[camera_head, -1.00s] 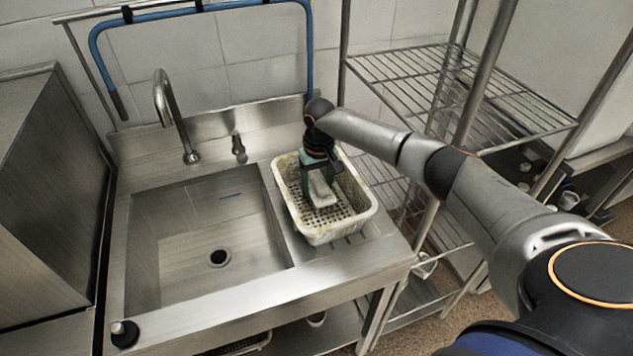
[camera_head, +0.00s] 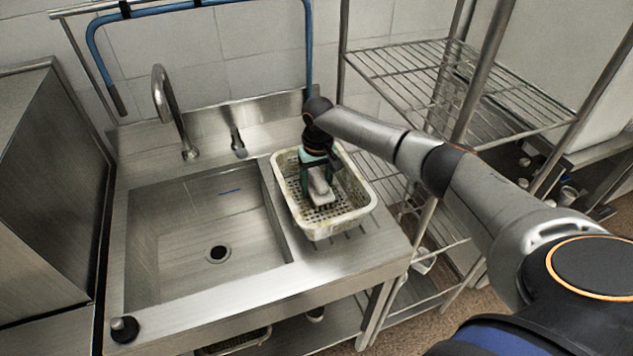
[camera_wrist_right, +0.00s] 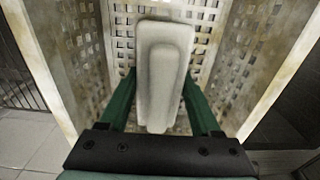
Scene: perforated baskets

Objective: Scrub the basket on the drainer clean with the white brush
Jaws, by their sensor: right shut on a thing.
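The perforated basket (camera_head: 352,212) is off-white with yellow-brown stains along its walls and rim. It stands on the drainer (camera_head: 372,243) to the right of the sink bowl. My right gripper (camera_head: 319,182) reaches down inside the basket and is shut on the white brush (camera_head: 320,190). In the right wrist view the brush (camera_wrist_right: 163,75) lies between the green fingers of my right gripper (camera_wrist_right: 160,105), over the perforated floor of the basket (camera_wrist_right: 212,45). The brush's underside is hidden, so I cannot tell if it touches the floor. My left gripper is not in view.
The empty sink bowl (camera_head: 165,255) has a curved tap (camera_head: 166,110) behind it and a small blue streak on its back wall. A wire shelf rack (camera_head: 450,85) stands close on the right. A black knob (camera_head: 124,330) sits at the front left corner.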

